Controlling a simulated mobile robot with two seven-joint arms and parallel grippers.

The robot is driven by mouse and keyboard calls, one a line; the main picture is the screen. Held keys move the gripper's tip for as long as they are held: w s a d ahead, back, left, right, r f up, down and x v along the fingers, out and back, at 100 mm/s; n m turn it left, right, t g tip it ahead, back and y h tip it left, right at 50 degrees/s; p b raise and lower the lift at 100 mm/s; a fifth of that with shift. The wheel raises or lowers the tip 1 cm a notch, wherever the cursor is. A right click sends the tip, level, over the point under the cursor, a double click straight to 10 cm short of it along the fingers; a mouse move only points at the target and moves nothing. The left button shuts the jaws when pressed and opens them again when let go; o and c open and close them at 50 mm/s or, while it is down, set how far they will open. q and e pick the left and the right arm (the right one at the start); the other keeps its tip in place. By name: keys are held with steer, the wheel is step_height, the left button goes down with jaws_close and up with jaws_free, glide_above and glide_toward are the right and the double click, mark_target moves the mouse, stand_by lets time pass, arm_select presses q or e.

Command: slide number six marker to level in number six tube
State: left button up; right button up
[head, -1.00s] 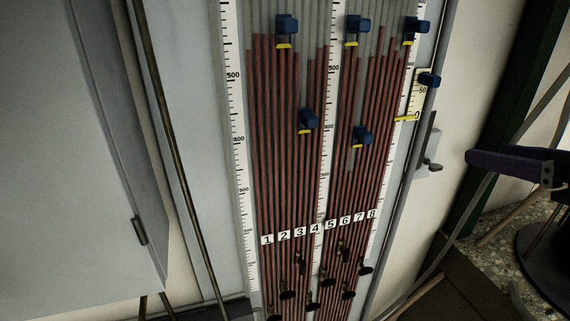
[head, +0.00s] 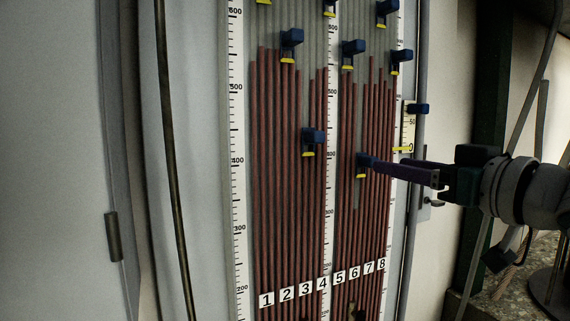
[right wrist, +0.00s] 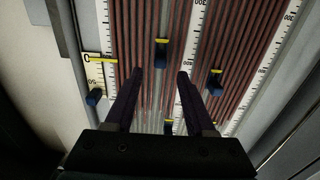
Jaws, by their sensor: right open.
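A blue marker with a yellow pointer (head: 364,162), which looks like the number six marker, sits low on the manometer board above the number 6 label (head: 354,272). Just under it, a pale stretch of tube (head: 356,192) ends in red liquid lower down, so the pointer is above that level. My right gripper (head: 379,168) comes in from the right with its fingertips close to this marker. In the right wrist view my right gripper (right wrist: 160,73) is open and the marker (right wrist: 162,52) shows between and beyond the fingertips. I cannot tell whether they touch. My left gripper is not in view.
Other blue markers stand at the left (head: 313,138), higher up (head: 353,48) and at the upper right (head: 400,58). A side scale with its own marker (head: 418,108) is above my right wrist. A metal rod (head: 172,165) and grey cabinet (head: 50,160) are left.

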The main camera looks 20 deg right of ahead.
mark_target(368, 166)
steer(key=shift+w+a, duration=0.2)
steer(key=shift+w, duration=2.55)
jaws_close()
